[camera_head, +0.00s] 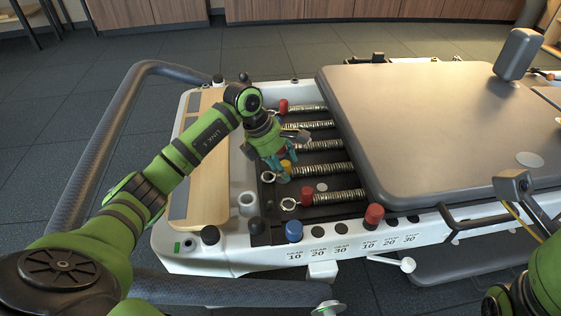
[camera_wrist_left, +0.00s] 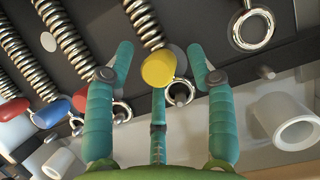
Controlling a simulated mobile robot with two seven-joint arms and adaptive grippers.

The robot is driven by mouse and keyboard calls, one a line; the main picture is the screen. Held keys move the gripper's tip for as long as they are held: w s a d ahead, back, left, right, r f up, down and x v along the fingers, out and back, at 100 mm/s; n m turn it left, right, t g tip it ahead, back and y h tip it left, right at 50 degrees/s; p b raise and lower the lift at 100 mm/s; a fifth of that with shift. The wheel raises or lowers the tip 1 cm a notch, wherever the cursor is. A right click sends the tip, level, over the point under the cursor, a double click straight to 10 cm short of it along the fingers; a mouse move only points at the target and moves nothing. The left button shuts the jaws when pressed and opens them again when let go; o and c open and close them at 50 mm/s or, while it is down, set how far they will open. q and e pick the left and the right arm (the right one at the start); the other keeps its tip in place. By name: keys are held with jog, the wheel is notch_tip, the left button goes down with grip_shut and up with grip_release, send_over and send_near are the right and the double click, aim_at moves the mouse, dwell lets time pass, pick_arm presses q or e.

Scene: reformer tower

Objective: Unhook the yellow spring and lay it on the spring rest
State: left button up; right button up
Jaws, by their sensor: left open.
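The yellow spring is a metal coil (camera_head: 322,169) with a yellow cap (camera_head: 285,164), fourth from the back in the row of springs. In the left wrist view its yellow cap (camera_wrist_left: 158,70) is near the centre, with the coil running up and a metal ring (camera_wrist_left: 180,92) below the cap at a dark peg. My left gripper (camera_head: 280,172) is above this end of the spring. Its teal fingers are open, one on each side of the cap, apart from it. I cannot make out the spring rest for certain. My right gripper is out of view.
Parallel springs with red caps (camera_head: 307,196) lie close by, with a loose-looking ring (camera_wrist_left: 250,28) beside the fingers. A grey padded carriage (camera_head: 430,130) covers the springs' far ends. A wooden board (camera_head: 205,150) and white frame edge (camera_head: 243,190) border the left. Blue knob (camera_head: 294,231) stands in front.

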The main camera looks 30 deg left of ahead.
aim_at(288, 162)
pick_arm(q)
grip_shut()
jog(key=c, duration=0.6)
grip_release()
jog(key=shift+c, duration=0.2)
grip_shut()
jog(key=shift+s+a+r+p, duration=0.1)
jog(key=shift+a+r+p, duration=0.1)
jog(key=shift+r+p, duration=1.6)
jog(key=shift+r, duration=0.1)
jog(key=shift+d, duration=0.1)
jog(key=shift+w+d, duration=1.3)
jog(key=shift+d, duration=0.15)
jog(key=shift+f, duration=0.4)
